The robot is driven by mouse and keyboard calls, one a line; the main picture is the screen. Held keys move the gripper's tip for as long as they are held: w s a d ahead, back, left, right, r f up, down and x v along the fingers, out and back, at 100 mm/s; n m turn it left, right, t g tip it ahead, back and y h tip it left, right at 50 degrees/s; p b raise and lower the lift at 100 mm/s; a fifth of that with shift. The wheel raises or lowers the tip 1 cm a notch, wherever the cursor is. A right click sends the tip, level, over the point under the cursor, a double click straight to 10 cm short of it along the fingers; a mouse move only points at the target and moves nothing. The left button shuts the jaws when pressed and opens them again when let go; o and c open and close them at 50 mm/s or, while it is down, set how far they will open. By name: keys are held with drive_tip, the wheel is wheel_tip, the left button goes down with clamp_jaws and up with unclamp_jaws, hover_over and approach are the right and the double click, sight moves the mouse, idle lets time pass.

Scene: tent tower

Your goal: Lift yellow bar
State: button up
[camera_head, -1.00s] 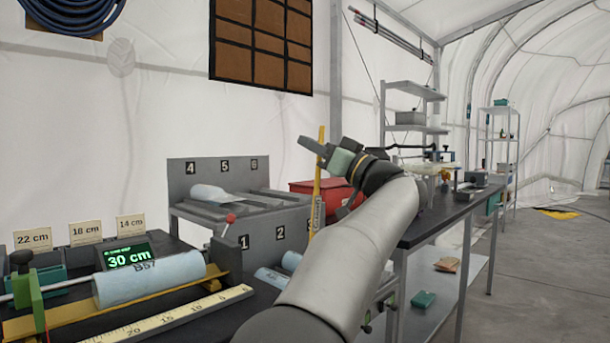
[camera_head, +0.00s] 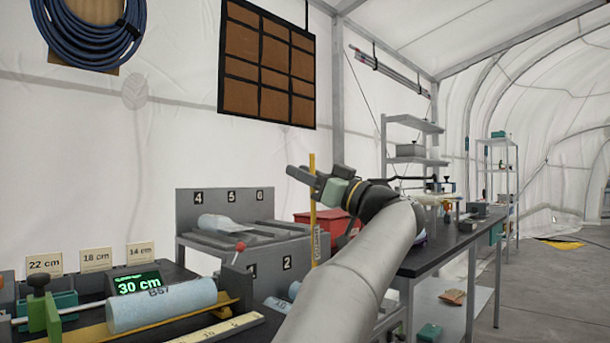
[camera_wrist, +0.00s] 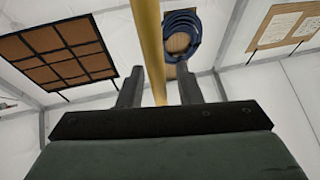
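A thin yellow bar (camera_head: 313,218) stands nearly upright in the middle of the head view, with marking on its lower part. My gripper (camera_head: 307,179) is at its upper part, and bar and gripper are in the air to the right of the numbered rack. In the wrist view the yellow bar (camera_wrist: 150,45) runs between the two fingers of my gripper (camera_wrist: 158,75). The gripper appears shut on it, though finger contact is not clearly visible. The bar's lower end is close to my forearm.
The numbered rack (camera_head: 268,251) holds pale cylinders. A blue cylinder (camera_head: 160,305) lies over a yellow strip (camera_head: 97,334) on the left bench, near a 30 cm display (camera_head: 137,284). A red bin (camera_head: 330,222) and a dark bench (camera_head: 445,240) are behind.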

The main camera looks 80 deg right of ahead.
drive_tip(key=p+v, duration=0.2)
drive_tip(key=v, duration=1.5)
drive_tip(key=shift+a, duration=0.15)
drive_tip(key=shift+s+f, duration=0.1)
